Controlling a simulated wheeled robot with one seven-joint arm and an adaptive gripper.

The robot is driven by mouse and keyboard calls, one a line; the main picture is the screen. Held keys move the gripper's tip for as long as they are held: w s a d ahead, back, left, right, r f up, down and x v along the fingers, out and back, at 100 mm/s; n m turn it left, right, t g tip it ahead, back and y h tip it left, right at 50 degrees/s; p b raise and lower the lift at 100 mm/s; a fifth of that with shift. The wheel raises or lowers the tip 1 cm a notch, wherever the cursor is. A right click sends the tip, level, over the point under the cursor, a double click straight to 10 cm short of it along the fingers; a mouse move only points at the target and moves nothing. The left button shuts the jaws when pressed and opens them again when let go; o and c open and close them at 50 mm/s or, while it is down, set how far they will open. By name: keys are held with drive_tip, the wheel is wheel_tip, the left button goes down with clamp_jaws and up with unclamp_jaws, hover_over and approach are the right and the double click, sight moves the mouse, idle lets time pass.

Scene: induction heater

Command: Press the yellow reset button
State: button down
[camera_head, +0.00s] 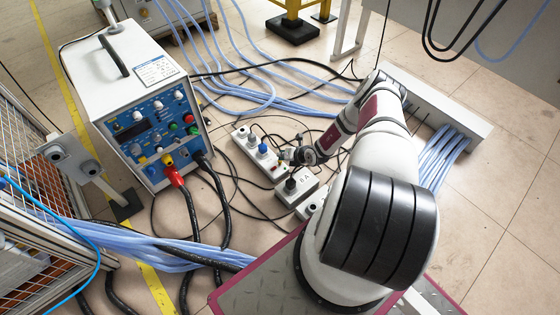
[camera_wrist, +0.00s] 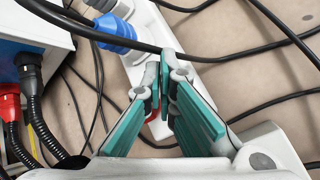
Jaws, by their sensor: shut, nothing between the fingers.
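The white induction heater (camera_head: 115,65) stands at the left in the head view, with a blue control panel (camera_head: 150,125) facing the lower right. Small yellow parts (camera_head: 142,160) show low on the panel, beside green, red and white knobs; I cannot tell which is the reset button. My gripper (camera_head: 287,155) is to the right of the panel, apart from it, over the power strips. In the wrist view my gripper (camera_wrist: 165,72) has its teal fingers shut at the tips and empty. No yellow button is clear in the wrist view.
A white power strip (camera_head: 244,137) with a blue plug (camera_wrist: 114,30) lies near my gripper. A grey socket box (camera_head: 297,184) is below it. Red (camera_head: 176,177) and black plugs with thick cables stick out of the heater's front. Loose black cables cross the floor.

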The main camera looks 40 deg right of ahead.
drive_tip(key=shift+f+b, duration=0.6)
drive_tip(key=shift+f, duration=0.2)
idle(0.5)
idle(0.4)
drive_tip(key=shift+r+p, duration=1.3)
drive_tip(key=shift+r, duration=0.1)
wheel_tip(320, 180, up, 5)
drive_tip(key=p, duration=0.4)
drive_tip(key=shift+p, duration=0.4)
